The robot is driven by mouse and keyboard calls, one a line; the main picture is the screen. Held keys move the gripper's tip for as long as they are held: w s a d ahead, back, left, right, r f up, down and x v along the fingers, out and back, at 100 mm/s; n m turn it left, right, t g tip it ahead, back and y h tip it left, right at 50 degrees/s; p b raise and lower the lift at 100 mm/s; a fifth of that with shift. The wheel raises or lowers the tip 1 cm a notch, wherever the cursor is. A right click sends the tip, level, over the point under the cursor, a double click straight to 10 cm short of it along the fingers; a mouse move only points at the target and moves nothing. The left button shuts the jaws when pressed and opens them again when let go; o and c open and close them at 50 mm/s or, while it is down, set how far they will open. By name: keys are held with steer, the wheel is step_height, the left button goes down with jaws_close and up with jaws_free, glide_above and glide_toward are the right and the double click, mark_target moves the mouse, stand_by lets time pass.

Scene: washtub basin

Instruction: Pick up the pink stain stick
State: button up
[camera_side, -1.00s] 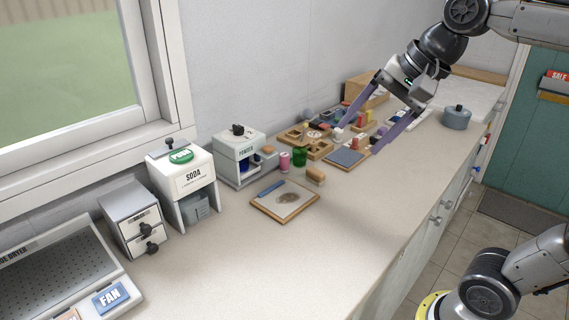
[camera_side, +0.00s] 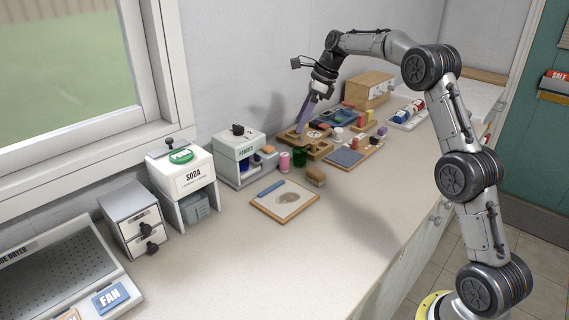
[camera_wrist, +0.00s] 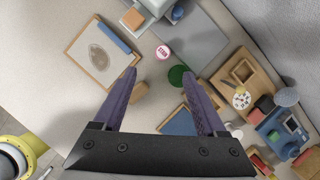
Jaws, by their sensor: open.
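The pink stain stick (camera_side: 284,162) stands upright on the counter, just left of a green cup (camera_side: 300,156). In the wrist view its round pink-and-white top (camera_wrist: 162,52) lies ahead of my fingertips, roughly between their lines. My gripper (camera_side: 301,131) is open and empty, pointing down above the counter near the wooden trays, behind the stick. Its two purple fingers (camera_wrist: 160,75) are spread wide in the wrist view, apart from the stick.
The green cup (camera_wrist: 178,75) is close to the right fingertip in the picture. A tan brush (camera_side: 316,176), a stained board (camera_side: 262,203) and a powder dispenser (camera_side: 237,152) surround the stick. Wooden trays (camera_side: 318,154) hold small items. The front counter is clear.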

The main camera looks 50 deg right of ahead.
glide_above(285, 155)
steer(key=s+d, duration=0.2)
steer(key=f, duration=0.7)
steer(key=shift+a+f, duration=0.2)
steer(key=shift+a, duration=0.05)
steer(key=shift+x, duration=3.15)
steer(key=shift+w+r, duration=0.1)
steer(key=shift+w, duration=0.1)
jaws_close()
